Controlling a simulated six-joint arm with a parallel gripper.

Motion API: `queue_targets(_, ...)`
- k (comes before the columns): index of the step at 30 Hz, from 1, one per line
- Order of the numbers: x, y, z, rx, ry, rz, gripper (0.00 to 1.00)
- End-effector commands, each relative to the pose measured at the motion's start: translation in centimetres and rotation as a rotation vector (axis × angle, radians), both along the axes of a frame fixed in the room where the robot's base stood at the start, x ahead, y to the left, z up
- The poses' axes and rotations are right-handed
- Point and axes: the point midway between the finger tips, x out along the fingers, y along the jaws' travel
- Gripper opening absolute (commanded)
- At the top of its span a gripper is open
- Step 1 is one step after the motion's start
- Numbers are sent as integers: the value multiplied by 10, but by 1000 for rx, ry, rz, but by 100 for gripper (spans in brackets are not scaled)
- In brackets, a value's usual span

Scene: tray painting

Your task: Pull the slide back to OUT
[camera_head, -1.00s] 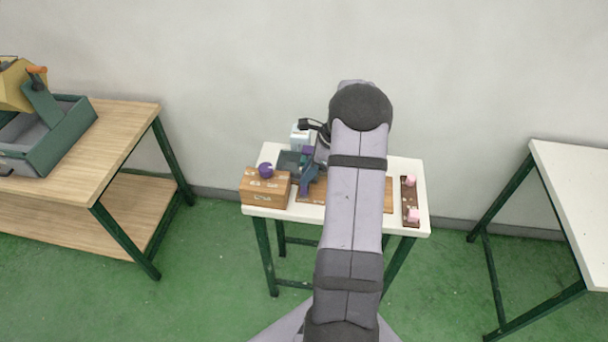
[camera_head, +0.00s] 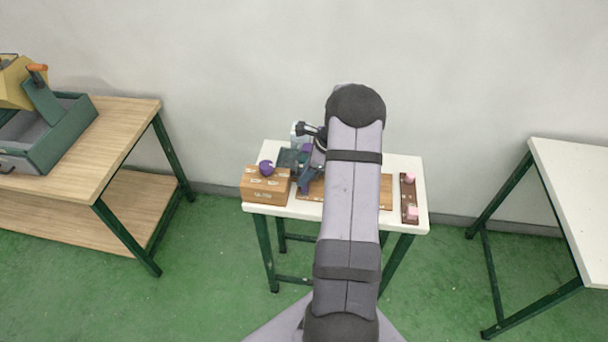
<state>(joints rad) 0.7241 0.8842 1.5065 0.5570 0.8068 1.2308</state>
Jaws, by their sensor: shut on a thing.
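My gripper (camera_head: 304,184) shows small and dark blue-grey at the left end of a wooden board (camera_head: 314,190) on the small white table. It is shut on a part of the slide, but the slide and its OUT mark are too small and too covered to make out. My arm hides the middle of the board. A dark tray (camera_head: 288,159) lies just behind and left of my gripper.
A wooden box (camera_head: 265,190) with a purple ball (camera_head: 266,168) on top stands close left of my gripper. A dark brown strip (camera_head: 409,195) with pink blocks (camera_head: 411,179) lies at the right. The white table (camera_head: 405,163) is bare at the back right.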

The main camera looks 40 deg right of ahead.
Motion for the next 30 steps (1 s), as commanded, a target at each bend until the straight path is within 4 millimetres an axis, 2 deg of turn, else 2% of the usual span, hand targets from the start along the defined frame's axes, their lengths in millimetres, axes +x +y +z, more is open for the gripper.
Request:
queue_targets(8, -23, -23, 0, 1, 1, -4, 0)
queue_targets(24, -120, -120, 0, 0, 0, -5, 0)
queue_targets(30, -148, -149, 0, 0, -1, -4, 0)
